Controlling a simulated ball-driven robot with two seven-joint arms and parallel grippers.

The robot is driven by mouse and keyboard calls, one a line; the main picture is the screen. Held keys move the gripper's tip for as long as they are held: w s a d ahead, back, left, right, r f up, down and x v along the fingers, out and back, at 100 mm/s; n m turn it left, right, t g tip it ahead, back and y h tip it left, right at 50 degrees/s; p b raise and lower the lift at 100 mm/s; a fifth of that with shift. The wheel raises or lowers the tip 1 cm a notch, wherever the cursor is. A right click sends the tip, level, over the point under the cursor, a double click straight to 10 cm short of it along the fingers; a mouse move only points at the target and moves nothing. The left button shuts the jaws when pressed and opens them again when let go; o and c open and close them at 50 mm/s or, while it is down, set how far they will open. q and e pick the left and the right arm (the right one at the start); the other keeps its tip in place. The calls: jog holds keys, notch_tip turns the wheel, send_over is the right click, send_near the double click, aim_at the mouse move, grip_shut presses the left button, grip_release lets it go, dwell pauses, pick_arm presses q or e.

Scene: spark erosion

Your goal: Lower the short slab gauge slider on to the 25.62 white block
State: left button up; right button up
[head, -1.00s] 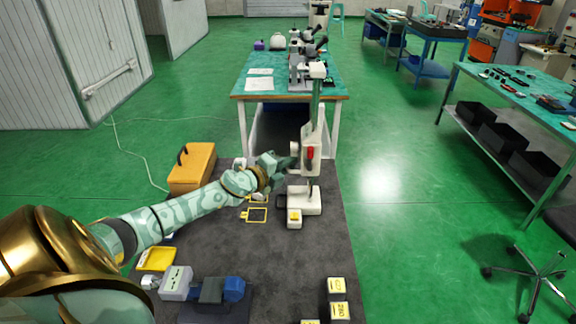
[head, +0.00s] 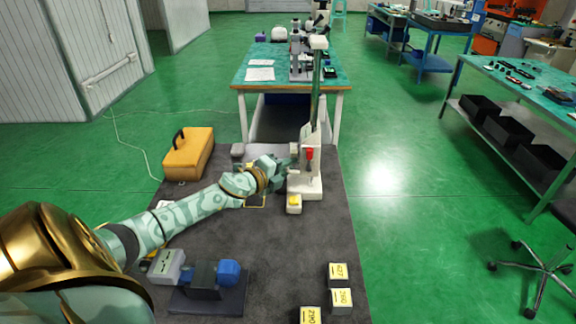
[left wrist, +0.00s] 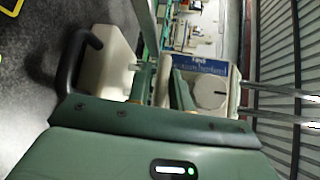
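The slab gauge stands on the grey mat. It has a white base (head: 311,188), a green column (head: 316,90) and a white slider with a red knob (head: 309,153). The slider sits low on the column, close above the base. A white block with a yellow top (head: 294,204) is at the front left of the base; its number is unreadable. Whether the slider touches it, I cannot tell. My left gripper (head: 286,166) is at the slider's left side, its fingertips partly hidden. The left wrist view shows a black curved handle (left wrist: 72,65) and white gauge parts close by.
Several labelled white blocks (head: 341,298) lie at the mat's front right. A blue and grey clamp-like device (head: 205,275) stands front left. A yellow case (head: 188,155) is at the back left. A teal bench (head: 262,74) stands behind; the mat between is mostly clear.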

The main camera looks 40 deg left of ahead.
pick_arm(q)
jog(key=shift+o, duration=0.9)
jog(key=shift+f, duration=0.35)
jog(key=shift+r, duration=0.1)
jog(key=s+a+r+p, duration=0.1)
jog(key=s+r, duration=0.1)
jog(key=s, duration=1.4)
jog(key=shift+r+p, duration=0.3)
jog(key=shift+r, duration=0.05)
jog(key=shift+a, duration=0.1)
